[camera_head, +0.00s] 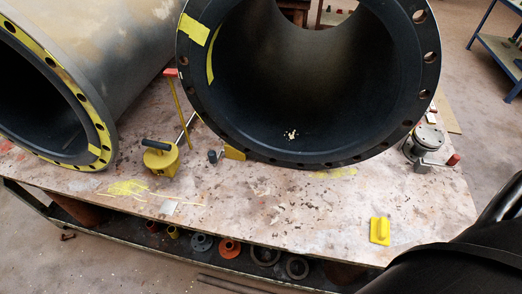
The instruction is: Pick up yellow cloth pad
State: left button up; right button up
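A small yellow pad (380,231) with a raised strip on top lies near the front right edge of the worktable (290,222). From this view I cannot tell whether it is cloth. It lies flat and nothing touches it. A dark link of my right arm fills the lower right corner, just right of the pad. Neither of my gripper's fingertips shows in the picture.
Two large flanged pipes (400,150) (105,115) rest on the table. A yellow tool with a black handle (160,158) stands left of centre. A grey metal device (428,142) stands at right. Rings and fittings (230,248) fill the lower shelf. The table around the pad is clear.

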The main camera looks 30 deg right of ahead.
aim_at(380, 230)
jog(key=k+l+z, duration=0.1)
jog(key=z, duration=2.35)
